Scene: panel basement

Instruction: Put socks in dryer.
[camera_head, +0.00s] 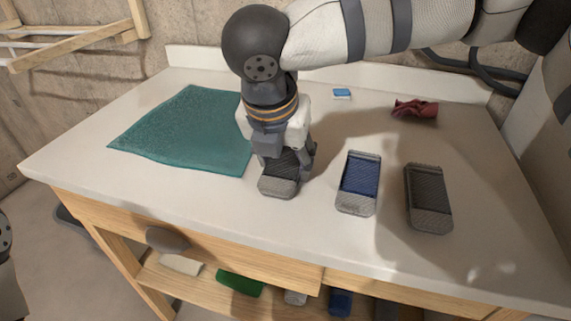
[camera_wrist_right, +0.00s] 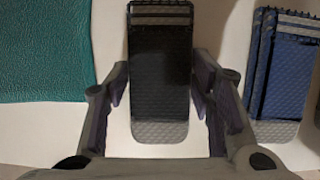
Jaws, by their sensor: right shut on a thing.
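Three flat, folded sock-like bundles lie in a row on the white tabletop. The left one is a black and grey bundle (camera_head: 279,187), under my right gripper (camera_head: 286,166). The middle one is a blue and grey bundle (camera_head: 358,184), and the right one is a dark grey bundle (camera_head: 428,198). My right gripper points down and is shut on the black bundle, with a finger at each side of it in the wrist view (camera_wrist_right: 160,75). The blue bundle (camera_wrist_right: 287,75) is apart, to the right there. No dryer shows. My left gripper is out of view.
A teal cloth (camera_head: 190,130) lies flat on the table (camera_head: 90,175), left of the gripper. A crumpled red cloth (camera_head: 415,109) and a small blue item (camera_head: 342,94) lie toward the back. A lower shelf holds several items, including a green one (camera_head: 240,283). A wooden rack (camera_head: 75,40) hangs upper left.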

